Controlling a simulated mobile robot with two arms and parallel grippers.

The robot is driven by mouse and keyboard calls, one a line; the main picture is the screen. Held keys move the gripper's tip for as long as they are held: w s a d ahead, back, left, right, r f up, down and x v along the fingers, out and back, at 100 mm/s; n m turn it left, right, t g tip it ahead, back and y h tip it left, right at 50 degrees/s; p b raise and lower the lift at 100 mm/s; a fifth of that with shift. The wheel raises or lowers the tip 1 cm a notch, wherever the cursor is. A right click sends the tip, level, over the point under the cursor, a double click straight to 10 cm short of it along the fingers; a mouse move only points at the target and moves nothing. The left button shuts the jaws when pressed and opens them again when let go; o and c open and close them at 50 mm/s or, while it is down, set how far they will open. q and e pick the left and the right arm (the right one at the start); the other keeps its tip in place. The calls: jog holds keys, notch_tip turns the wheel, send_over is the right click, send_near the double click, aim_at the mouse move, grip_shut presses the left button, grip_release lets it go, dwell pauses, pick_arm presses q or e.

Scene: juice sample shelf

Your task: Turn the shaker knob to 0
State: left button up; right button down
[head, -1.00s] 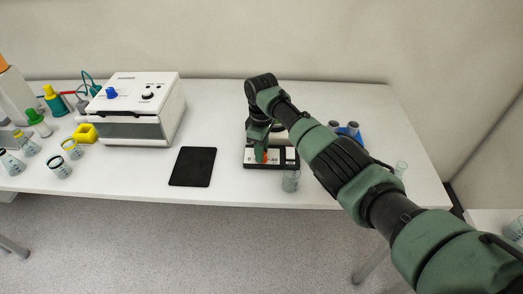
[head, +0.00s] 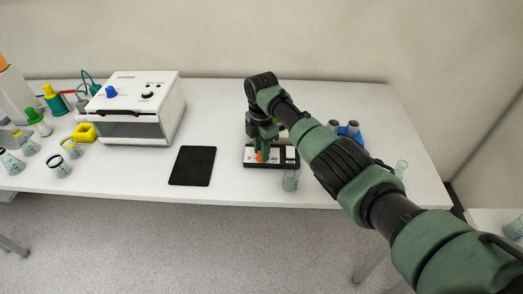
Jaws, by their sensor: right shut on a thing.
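The shaker (head: 250,162) is a low black and white device on the table, right of centre in the head view. Its orange-red knob (head: 261,157) shows at the front panel, just under my right gripper (head: 262,151). The right gripper points down and is shut on the knob. The fingers and wrist cover much of the shaker's top and part of the knob, and the dial setting is too small to read. My left gripper is not in view.
A clear beaker (head: 290,179) stands close at the shaker's front right. A black mat (head: 192,166) and a white box-shaped device (head: 139,107) are to the left. A blue rack (head: 350,131) is behind my right arm. Several flasks stand at far left.

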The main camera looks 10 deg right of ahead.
jog(key=shift+n, duration=1.6)
jog(key=c, duration=1.1)
grip_release()
jog(key=shift+c, duration=0.2)
jog(key=shift+r, duration=0.1)
notch_tip(320, 180, up, 8)
jog(key=shift+f+b, duration=0.15)
jog(key=shift+b, duration=0.85)
jog(key=shift+f, duration=0.1)
